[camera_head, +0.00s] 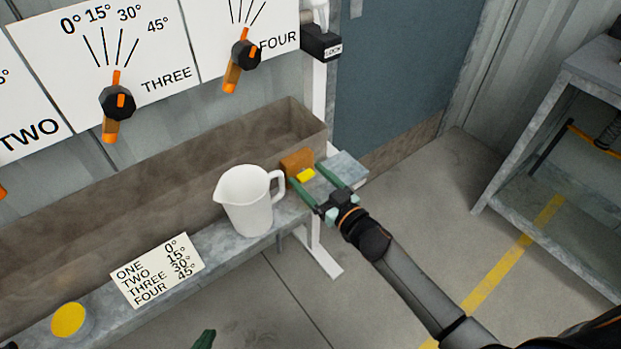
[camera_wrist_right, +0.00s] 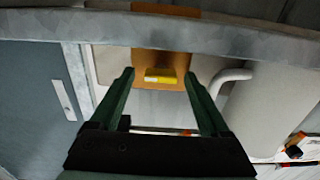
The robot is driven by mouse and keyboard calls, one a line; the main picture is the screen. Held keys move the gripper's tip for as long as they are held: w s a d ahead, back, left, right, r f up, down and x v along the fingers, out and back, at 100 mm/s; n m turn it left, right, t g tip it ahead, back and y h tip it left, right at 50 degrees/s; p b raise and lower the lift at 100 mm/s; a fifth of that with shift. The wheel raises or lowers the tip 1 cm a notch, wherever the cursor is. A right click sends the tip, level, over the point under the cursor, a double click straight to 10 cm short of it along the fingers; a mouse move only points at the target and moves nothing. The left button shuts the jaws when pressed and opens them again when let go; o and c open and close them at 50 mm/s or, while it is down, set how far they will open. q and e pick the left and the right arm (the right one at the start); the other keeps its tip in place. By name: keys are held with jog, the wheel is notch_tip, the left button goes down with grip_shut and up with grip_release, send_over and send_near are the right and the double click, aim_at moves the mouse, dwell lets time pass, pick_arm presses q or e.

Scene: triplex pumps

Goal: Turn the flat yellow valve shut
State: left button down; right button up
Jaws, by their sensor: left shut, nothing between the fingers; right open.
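A small flat yellow piece (camera_head: 306,175), which looks like the valve, sits in front of an orange-brown block (camera_head: 297,160) at the right end of the bench. In the right wrist view the yellow piece (camera_wrist_right: 160,75) shows between the fingertips, against the orange-brown block (camera_wrist_right: 165,38). My right gripper (camera_head: 305,174) is open, its green fingers on either side of the yellow piece; I cannot tell whether they touch it. Only a green fingertip of my left gripper (camera_head: 204,340) shows at the bottom edge of the head view, away from the bench. It is shut and empty.
A white jug (camera_head: 246,201) stands just left of the right gripper, its handle close to the fingers. A label card (camera_head: 157,271) and a round yellow cap (camera_head: 69,319) are further left. Knobs THREE (camera_head: 117,103) and FOUR (camera_head: 243,55) are on the wall. Grey shelving (camera_head: 585,80) stands right.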

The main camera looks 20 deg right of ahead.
jog(key=shift+c, duration=0.2)
grip_shut()
dwell(0.5)
